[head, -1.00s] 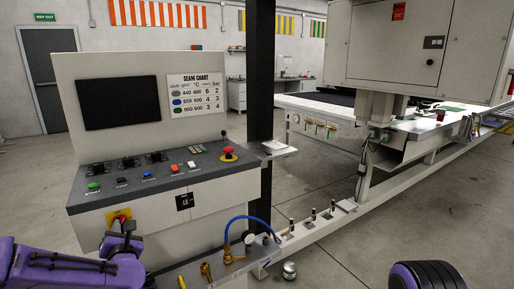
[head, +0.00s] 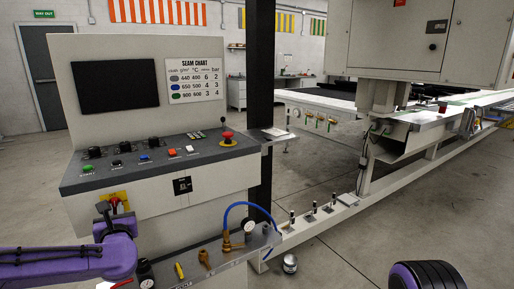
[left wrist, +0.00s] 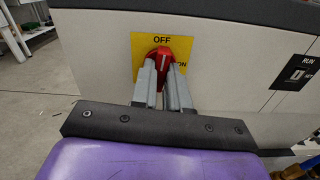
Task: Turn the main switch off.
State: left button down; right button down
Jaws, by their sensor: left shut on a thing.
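The main switch is a red rotary knob (left wrist: 163,53) on a yellow plate (left wrist: 143,42) marked OFF at the top and ON at the right. A pale mark on the knob runs nearly upright, beneath the word OFF. In the head view the yellow plate (head: 107,196) is on the console front at lower left. My left gripper (left wrist: 166,68) is shut on the red knob, with one grey finger on each side. The fingers hide the knob's lower part. In the head view my left gripper (head: 112,212) is partly hidden by its own wrist. My right gripper is out of view.
The console (head: 150,168) has a sloped panel with a green start button (head: 88,168) and red emergency stop (head: 227,138) above the switch. A run key switch (left wrist: 296,74) is to its right. A gauge (head: 145,272) and blue hose (head: 235,207) are below right.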

pick_arm(q)
jog(key=shift+f+n+b, duration=0.15)
jog(key=shift+n+b, duration=0.85)
jog(key=shift+b, duration=0.2)
jog(key=c, duration=1.3)
grip_release()
